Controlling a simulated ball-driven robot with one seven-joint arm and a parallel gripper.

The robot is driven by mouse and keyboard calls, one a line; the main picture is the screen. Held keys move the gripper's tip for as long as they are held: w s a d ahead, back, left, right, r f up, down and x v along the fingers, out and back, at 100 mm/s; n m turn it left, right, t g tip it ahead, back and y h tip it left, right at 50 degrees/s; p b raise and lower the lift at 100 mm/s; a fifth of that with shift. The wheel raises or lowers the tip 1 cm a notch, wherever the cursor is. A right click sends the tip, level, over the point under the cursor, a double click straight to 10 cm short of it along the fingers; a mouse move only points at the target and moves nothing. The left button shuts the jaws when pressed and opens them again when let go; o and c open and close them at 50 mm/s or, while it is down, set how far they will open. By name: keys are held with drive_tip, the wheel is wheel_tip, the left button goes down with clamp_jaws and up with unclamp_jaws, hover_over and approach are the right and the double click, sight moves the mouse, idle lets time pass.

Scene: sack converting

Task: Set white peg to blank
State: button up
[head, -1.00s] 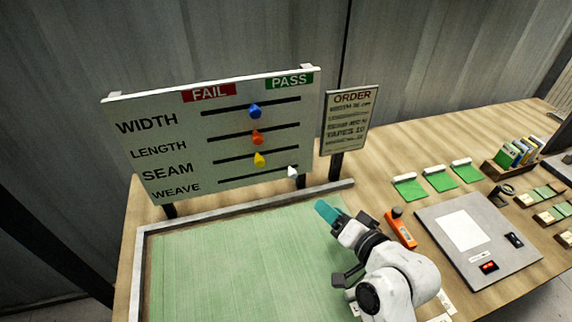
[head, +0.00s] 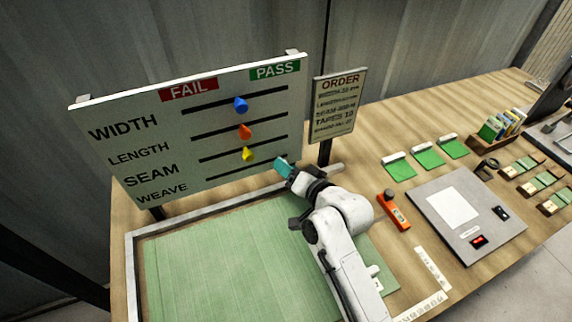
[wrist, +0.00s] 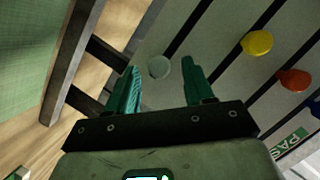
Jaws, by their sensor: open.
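The white peg (wrist: 159,67) shows in the wrist view on the board, in the gap between my two teal fingers. I cannot tell whether the fingers touch it. In the head view my gripper hides it. My gripper (head: 283,167) is open at the lower right of the board (head: 110,105), by the right end of the WEAVE row. The board has rows WIDTH, LENGTH, SEAM and WEAVE under a red FAIL label (head: 188,90) and a green PASS label (head: 275,69). No label reading blank is visible.
The blue peg (head: 240,104), orange peg (head: 245,132) and yellow peg (head: 248,154) sit mid-slot in the upper rows. An ORDER sign (head: 338,105) stands right of the board. Below lies a framed green cloth (head: 220,260); an orange tool (head: 393,211) lies to the right.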

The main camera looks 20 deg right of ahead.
drive_tip(key=shift+x, duration=0.85)
clamp_jaws()
